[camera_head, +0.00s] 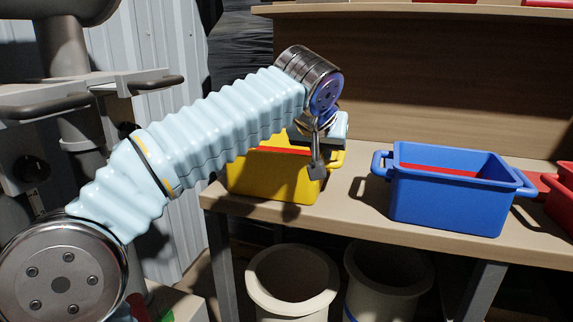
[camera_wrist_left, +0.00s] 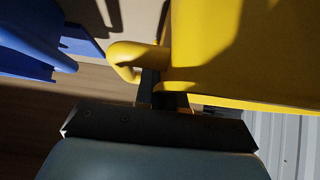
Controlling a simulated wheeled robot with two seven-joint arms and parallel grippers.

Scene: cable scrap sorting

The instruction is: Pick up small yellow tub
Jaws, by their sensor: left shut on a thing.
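The small yellow tub (camera_head: 270,180) is at the left end of the workbench, with something red showing inside. It looks upright; I cannot tell for sure whether its base touches the bench. My left gripper (camera_head: 317,168) reaches down at the tub's right end and is shut on it near the handle. In the left wrist view the tub (camera_wrist_left: 245,50) fills the upper right, and the gripper's fingers (camera_wrist_left: 162,98) are at its wall beside the yellow handle. The fingertips are partly hidden. My right gripper is not in view.
A blue tub (camera_head: 450,205) with red inside stands to the right on the workbench (camera_head: 350,215), with a gap between the tubs. A red tub (camera_head: 562,200) is at the right edge. A wooden back panel (camera_head: 420,80) rises behind. Pale round bins (camera_head: 292,285) stand below the bench.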

